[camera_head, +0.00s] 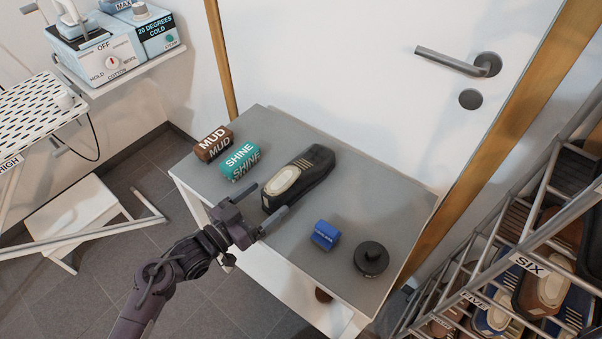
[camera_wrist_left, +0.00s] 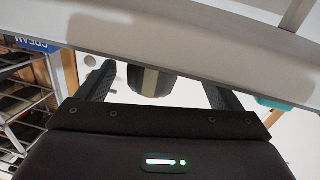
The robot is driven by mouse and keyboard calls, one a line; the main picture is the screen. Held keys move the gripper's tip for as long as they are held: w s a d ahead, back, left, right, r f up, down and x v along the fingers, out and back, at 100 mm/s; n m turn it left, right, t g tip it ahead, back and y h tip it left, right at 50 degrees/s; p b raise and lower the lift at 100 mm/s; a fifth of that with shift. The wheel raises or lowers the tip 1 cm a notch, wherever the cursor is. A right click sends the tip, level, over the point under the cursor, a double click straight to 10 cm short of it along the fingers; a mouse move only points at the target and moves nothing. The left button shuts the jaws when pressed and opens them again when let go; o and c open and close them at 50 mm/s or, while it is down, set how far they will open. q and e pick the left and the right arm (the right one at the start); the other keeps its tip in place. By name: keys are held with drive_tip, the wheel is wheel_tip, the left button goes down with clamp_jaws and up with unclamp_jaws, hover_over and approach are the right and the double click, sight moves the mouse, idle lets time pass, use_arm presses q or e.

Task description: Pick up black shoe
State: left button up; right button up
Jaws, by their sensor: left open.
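The black shoe (camera_head: 316,168) lies on the grey top of a small table (camera_head: 275,125), with a beige patch at its near end. My left gripper (camera_head: 264,202) is open and empty at the near end of the shoe, by the table's front edge. In the left wrist view the dark end of the shoe (camera_wrist_left: 150,82) shows between the spread fingers of my left gripper (camera_wrist_left: 160,88), partly cut off by a pale bar. I cannot tell whether the fingers reach around the shoe. My right gripper is not in view.
A brown MUD block (camera_head: 212,144) and a teal SHINE block (camera_head: 240,161) sit left of the shoe. A blue block (camera_head: 325,235) and a round black tin (camera_head: 371,258) sit to its right. A shoe rack (camera_head: 530,263) stands at the right, a door (camera_head: 390,100) behind.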

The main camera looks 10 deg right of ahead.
sight(278, 189)
use_arm(q)
drive_tip(key=x, duration=0.5)
drive_tip(key=shift+d, duration=0.15)
drive_tip(key=c, duration=1.1)
drive_tip(key=shift+c, duration=0.8)
drive_tip(key=shift+s+r, duration=0.1)
drive_tip(key=shift+r, duration=0.05)
